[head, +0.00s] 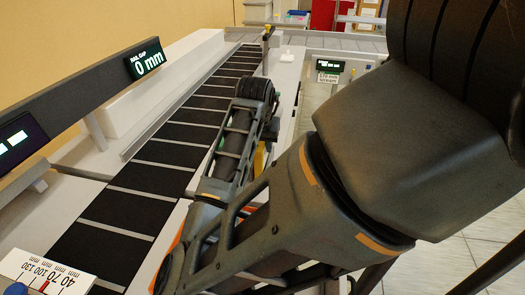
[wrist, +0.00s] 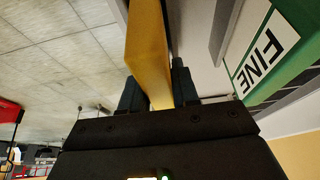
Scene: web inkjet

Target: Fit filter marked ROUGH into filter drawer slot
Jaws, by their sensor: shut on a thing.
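My gripper (wrist: 157,88) is shut on a long yellow piece (wrist: 147,50) in the wrist view, with one dark finger on each side of it. The piece runs from between the fingers to the top edge of the picture. No ROUGH mark shows on it, so I cannot tell from its face which filter it is. A green part with a white FINE label (wrist: 268,55) is at the right of the wrist view, apart from the held piece. The filter drawer slot cannot be made out.
A dark conveyor belt with pale bars (head: 145,180) runs along the left. A display reading 0 mm (head: 147,60) hangs on a grey rail (head: 75,83) beside it. A ruler scale (head: 45,272) is at the lower left. A small green display (head: 328,72) stands farther back.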

